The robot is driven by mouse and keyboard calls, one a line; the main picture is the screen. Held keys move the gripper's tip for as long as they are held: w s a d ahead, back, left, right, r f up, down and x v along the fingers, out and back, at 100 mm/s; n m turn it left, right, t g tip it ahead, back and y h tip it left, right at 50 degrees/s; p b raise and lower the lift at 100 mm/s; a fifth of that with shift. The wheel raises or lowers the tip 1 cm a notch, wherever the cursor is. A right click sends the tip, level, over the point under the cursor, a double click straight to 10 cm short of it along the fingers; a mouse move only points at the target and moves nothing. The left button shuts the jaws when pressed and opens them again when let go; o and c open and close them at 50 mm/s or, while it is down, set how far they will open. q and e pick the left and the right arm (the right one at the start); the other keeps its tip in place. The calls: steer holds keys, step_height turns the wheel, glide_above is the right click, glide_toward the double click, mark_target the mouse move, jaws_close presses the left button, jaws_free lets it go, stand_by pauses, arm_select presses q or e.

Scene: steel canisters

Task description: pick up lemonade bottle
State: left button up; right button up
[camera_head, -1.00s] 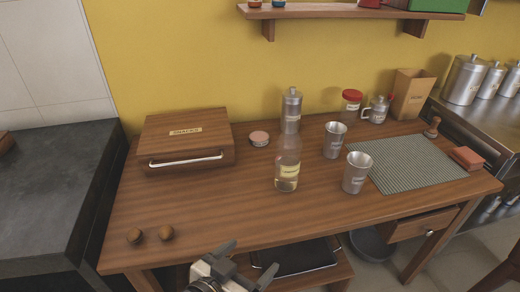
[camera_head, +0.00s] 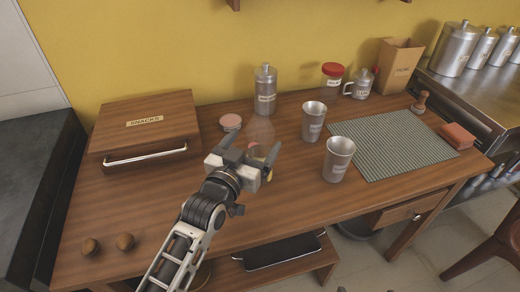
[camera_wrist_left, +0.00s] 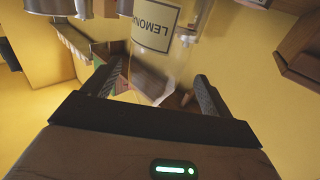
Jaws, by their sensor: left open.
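The lemonade bottle (camera_head: 261,130) is clear with a pale label and stands on the wooden table (camera_head: 150,205). In the head view my left gripper (camera_head: 251,150) covers most of its body. The left gripper is open, its fingers pointing at the bottle from the front. In the left wrist view the bottle's label (camera_wrist_left: 155,27) appears upside down, beyond the open fingertips (camera_wrist_left: 153,84) and between their lines. The fingers are not closed on it. I cannot tell the exact gap to the glass. My right gripper is not in view.
A wooden snacks box (camera_head: 145,130) is at left, and two round knobs (camera_head: 90,246) (camera_head: 125,242) lie front left.

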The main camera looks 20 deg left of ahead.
arm_select(q)
steer(key=w, duration=0.2)
steer(key=w+d, duration=0.1)
steer(key=w, duration=0.2)
steer(key=shift+r, duration=0.2)
steer(key=c, duration=1.3)
steer(key=shift+r, duration=0.2)
